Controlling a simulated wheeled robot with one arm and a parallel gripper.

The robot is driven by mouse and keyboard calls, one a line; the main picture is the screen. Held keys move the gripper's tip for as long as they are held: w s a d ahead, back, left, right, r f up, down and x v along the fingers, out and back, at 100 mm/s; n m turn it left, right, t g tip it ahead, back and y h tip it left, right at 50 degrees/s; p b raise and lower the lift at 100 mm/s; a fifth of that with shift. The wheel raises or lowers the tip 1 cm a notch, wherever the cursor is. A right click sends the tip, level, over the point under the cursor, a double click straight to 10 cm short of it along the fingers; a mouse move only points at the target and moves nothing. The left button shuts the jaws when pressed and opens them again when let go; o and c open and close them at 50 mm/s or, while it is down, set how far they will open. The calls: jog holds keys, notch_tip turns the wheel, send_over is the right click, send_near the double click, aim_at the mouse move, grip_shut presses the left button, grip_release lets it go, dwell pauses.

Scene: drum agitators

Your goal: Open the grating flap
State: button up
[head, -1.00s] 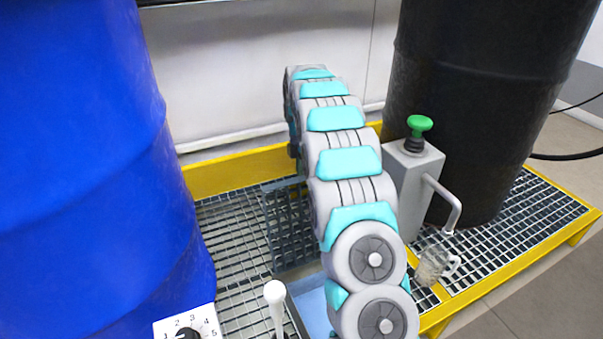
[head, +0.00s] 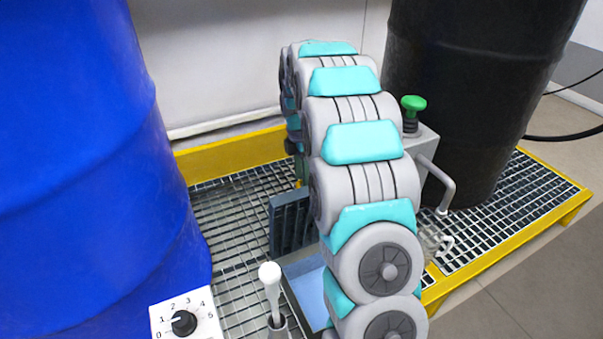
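The grating flap (head: 289,224) is a dark slatted panel in the walkway, left of my arm. It stands raised, roughly upright, at the far edge of an opening with a pale blue basin (head: 308,284) below it. My arm covers the right side of both. My gripper (head: 299,168) is at the far end of the arm, pointing down behind the arm links and above the flap. It is almost wholly hidden, so I cannot tell whether it touches the flap or what its fingers do.
A blue drum (head: 90,150) stands left and a black drum (head: 470,100) right. A white-knobbed lever (head: 270,285) and a dial (head: 184,322) are in front.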

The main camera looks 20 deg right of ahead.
jog(key=w+r+p, duration=0.3)
jog(key=w, duration=0.5)
jog(key=shift+w+a+r+p, duration=0.15)
jog(key=shift+r+p, duration=0.1)
jog(key=shift+p, duration=0.05)
dwell(0.6)
dwell(0.6)
